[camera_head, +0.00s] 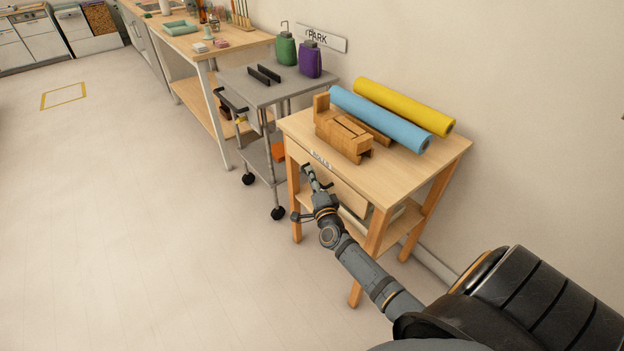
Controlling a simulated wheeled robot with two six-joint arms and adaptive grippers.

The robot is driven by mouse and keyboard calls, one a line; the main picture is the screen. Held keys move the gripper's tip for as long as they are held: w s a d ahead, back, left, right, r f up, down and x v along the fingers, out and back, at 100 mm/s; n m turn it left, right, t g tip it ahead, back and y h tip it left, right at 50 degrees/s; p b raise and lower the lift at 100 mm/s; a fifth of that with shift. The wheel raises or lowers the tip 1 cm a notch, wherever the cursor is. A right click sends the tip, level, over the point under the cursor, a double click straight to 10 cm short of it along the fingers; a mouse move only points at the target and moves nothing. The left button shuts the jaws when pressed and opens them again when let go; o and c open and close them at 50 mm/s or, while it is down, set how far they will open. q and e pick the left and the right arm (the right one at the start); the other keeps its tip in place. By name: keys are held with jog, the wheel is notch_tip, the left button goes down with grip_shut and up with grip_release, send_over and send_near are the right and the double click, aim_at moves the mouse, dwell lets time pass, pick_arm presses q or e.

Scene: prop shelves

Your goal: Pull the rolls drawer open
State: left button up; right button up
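The rolls drawer (352,199) is a pale wood front under the top of a small wooden table (440,160). A label reading ROLLS (320,158) is on the table's front edge above it. My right gripper (311,172) is at the left part of the drawer front, by a dark handle that is largely hidden behind it. It is too small in view to tell whether its fingers are open or closed around the handle. The drawer looks closed or nearly so. My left gripper is not in view.
A blue roll (380,118), a yellow roll (405,106) and a wooden block-like object (342,136) lie on the table. A grey wheeled cart (262,92) stands close to its left. The floor (140,220) in front is clear.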

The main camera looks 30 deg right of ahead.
jog(key=shift+w, duration=0.1)
grip_shut()
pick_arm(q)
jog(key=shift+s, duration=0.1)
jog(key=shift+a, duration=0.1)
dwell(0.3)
